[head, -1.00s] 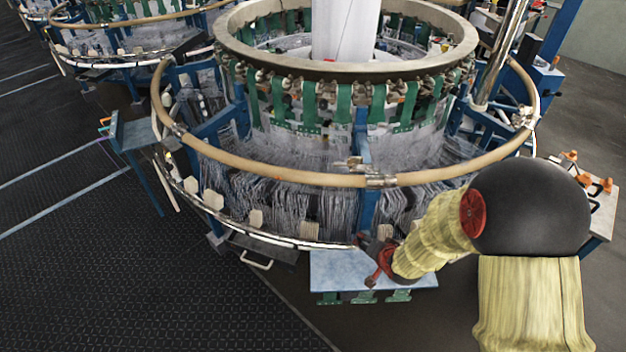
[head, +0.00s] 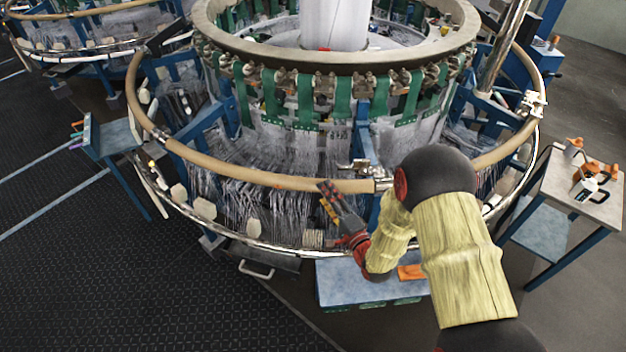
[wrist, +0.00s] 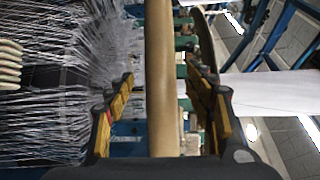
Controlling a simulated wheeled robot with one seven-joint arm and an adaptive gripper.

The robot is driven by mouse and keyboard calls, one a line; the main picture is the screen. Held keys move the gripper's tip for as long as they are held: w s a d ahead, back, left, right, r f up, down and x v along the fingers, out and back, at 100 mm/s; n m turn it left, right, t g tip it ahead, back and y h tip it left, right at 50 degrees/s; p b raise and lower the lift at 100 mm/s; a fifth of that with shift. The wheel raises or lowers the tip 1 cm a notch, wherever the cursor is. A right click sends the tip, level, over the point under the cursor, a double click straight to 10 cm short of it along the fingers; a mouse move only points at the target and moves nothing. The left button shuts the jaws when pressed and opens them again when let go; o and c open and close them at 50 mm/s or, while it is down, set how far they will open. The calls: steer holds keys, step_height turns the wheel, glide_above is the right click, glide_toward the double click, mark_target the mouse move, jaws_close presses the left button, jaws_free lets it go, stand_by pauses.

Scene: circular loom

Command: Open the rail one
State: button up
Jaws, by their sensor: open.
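The tan tubular rail (head: 255,178) curves around the front of the circular loom. A metal joint (head: 362,170) shows at its front. My gripper (head: 326,204) is open at the rail's front stretch, a little left of that joint. In the wrist view the rail (wrist: 160,60) runs upright between the two spread fingers of my gripper (wrist: 158,82), with a gap on each side. I cannot tell whether the rail lies fully between the fingers or just beyond them. No contact is visible.
A lower chrome rail (head: 215,228) runs below the tan one. A small blue-grey table (head: 335,285) stands under my arm. A side table (head: 590,195) with orange tools stands at the right. Threads (wrist: 50,110) hang close left of my gripper in the wrist view.

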steer(key=b+x, duration=0.1)
steer(key=x, duration=0.5)
steer(key=shift+w+a, duration=0.1)
steer(key=shift+w, duration=0.05)
steer(key=shift+c, duration=1)
steer(key=c, duration=1.1)
jaws_close()
